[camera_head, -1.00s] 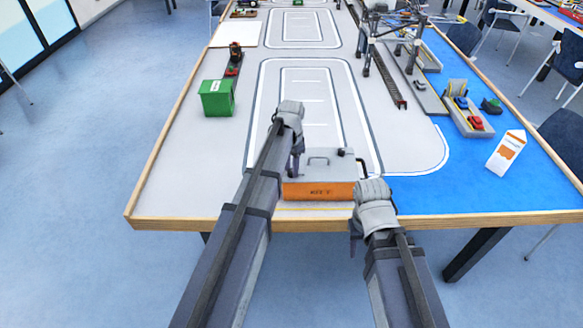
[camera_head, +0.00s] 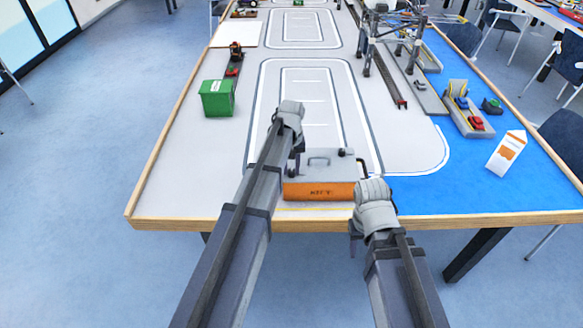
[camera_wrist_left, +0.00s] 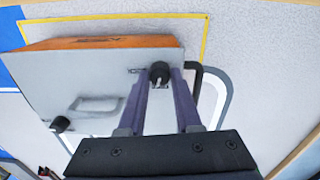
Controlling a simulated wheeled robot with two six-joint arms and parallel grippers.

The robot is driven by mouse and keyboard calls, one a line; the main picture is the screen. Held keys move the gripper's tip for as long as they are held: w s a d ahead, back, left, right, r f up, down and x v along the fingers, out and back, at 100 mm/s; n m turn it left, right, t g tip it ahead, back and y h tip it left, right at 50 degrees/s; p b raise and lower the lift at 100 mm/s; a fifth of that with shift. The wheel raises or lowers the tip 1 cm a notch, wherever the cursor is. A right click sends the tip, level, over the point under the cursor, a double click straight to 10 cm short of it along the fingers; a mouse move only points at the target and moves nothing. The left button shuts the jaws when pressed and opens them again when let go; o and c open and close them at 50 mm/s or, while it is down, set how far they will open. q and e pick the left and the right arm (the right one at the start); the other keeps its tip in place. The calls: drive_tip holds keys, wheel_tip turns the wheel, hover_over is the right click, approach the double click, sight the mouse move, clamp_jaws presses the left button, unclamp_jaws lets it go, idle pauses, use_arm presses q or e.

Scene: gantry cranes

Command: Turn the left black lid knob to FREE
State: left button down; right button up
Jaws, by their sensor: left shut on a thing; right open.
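A box with a grey lid (camera_head: 325,170) and an orange front (camera_head: 320,191) stands near the front edge of the table. In the left wrist view the lid (camera_wrist_left: 100,80) has a grey handle (camera_wrist_left: 95,105) and two black knobs. My left gripper (camera_head: 295,160) is shut on the left black knob (camera_wrist_left: 160,72), near the orange side. Its two fingers (camera_wrist_left: 160,85) are on either side of the knob. The other knob (camera_head: 342,152) is free at the far right corner. My right gripper (camera_head: 357,203) is open and empty beside the box's right end. Knob markings are not readable.
A green box (camera_head: 217,98) stands at left on the table. A white and orange carton (camera_head: 506,152) stands at right on the blue area. A gantry crane (camera_head: 390,45) stands farther back. The grey road-marked area behind the box is clear.

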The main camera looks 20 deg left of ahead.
sight(291, 170)
use_arm(q)
drive_tip(key=shift+n, duration=1.2)
drive_tip(key=c, duration=0.6)
unclamp_jaws()
drive_tip(key=shift+r, duration=0.1)
wheel_tip(291, 170, up, 8)
drive_tip(key=p, duration=0.8)
drive_tip(key=shift+f, duration=0.2)
